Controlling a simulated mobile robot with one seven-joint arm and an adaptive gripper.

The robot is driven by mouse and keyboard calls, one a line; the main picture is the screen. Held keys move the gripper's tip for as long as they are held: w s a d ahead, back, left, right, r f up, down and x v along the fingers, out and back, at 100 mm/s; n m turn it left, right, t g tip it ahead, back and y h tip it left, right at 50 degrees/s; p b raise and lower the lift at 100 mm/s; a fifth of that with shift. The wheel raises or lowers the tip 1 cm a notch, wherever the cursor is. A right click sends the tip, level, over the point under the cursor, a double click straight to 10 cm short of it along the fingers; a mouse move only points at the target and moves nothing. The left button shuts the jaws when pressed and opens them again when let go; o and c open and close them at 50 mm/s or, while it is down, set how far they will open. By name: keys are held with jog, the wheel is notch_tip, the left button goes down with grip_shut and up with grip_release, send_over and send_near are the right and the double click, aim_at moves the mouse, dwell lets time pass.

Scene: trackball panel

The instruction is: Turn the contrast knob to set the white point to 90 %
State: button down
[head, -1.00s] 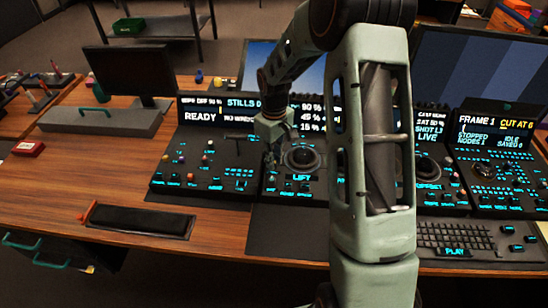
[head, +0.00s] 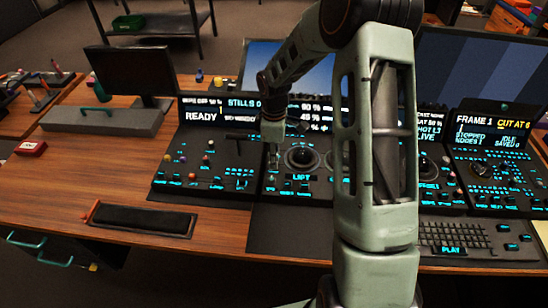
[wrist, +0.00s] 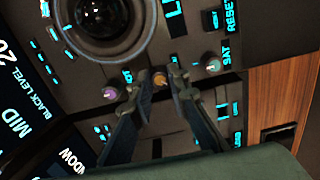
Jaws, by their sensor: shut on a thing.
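In the wrist view, a small orange-capped knob (wrist: 159,79) sits between the two fingertips of my gripper (wrist: 161,84). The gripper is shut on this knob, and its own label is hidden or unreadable. A purple-capped knob (wrist: 109,94) is to its left, and a pale-capped knob (wrist: 212,65) marked SAT is to its right, both clear of the fingers. In the head view, my gripper (head: 273,156) points down at the panel just left of a trackball (head: 301,158). The panel's readout screen (head: 310,113) shows percent figures, partly hidden by my arm and too small to read surely.
The large trackball (wrist: 103,16) is close to the fingers in the wrist view. Another control panel (head: 205,175) with small knobs stands left. A keyboard (head: 455,236) lies front right. Monitors stand behind. The wooden desk (head: 120,185) is mostly bare at left.

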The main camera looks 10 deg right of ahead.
jog(key=shift+w, duration=0.1)
dwell(0.3)
jog(key=c, duration=1.8)
grip_release()
jog(key=shift+c, duration=0.2)
notch_tip(320, 180, up, 12)
